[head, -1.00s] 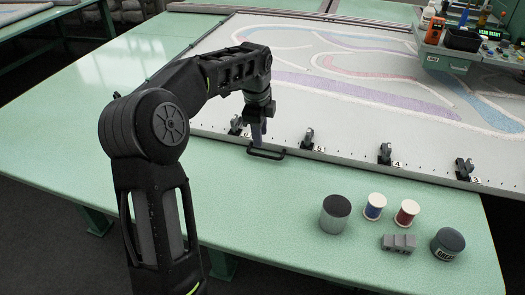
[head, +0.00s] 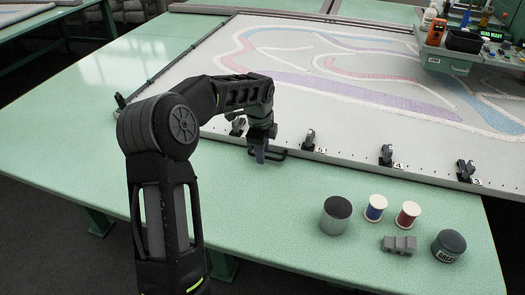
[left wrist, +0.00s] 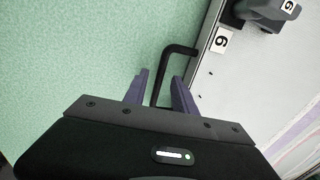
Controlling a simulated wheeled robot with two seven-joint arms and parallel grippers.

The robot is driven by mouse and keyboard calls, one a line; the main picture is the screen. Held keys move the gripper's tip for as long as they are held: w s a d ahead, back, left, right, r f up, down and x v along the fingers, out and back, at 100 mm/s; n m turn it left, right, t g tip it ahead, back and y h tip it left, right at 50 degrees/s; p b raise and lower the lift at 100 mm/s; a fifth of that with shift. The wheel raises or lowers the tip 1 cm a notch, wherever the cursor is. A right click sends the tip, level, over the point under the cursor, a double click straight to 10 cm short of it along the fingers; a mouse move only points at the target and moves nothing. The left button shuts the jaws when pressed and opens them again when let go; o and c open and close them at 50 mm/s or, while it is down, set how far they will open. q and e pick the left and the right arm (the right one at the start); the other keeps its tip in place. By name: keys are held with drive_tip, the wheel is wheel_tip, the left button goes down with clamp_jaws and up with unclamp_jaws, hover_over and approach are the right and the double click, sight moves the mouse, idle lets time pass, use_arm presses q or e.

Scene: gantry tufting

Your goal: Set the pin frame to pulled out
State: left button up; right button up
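The pin frame (head: 215,124) is a large flat frame with pale cloth and blue, pink and purple tufted bands, lying on the green table. A black bar handle (head: 281,154) sticks out from its front edge near clamp 6; it also shows in the left wrist view (left wrist: 180,49). My left gripper (head: 261,158) points down at the handle. In the left wrist view its two fingers (left wrist: 160,90) are apart, with the handle's bar between them and visible gaps beside it. Whether a finger touches the bar I cannot tell. My right gripper is not in view.
Numbered clamps (head: 386,155) line the frame's front edge. A grey-and-black can (head: 336,215), blue spool (head: 375,208), red spool (head: 407,214), grey block (head: 399,244) and dark jar (head: 448,246) stand front right. A control box (head: 447,62) is back right. The table's left part is clear.

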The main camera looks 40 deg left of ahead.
use_arm(q)
clamp_jaws()
idle(1.4)
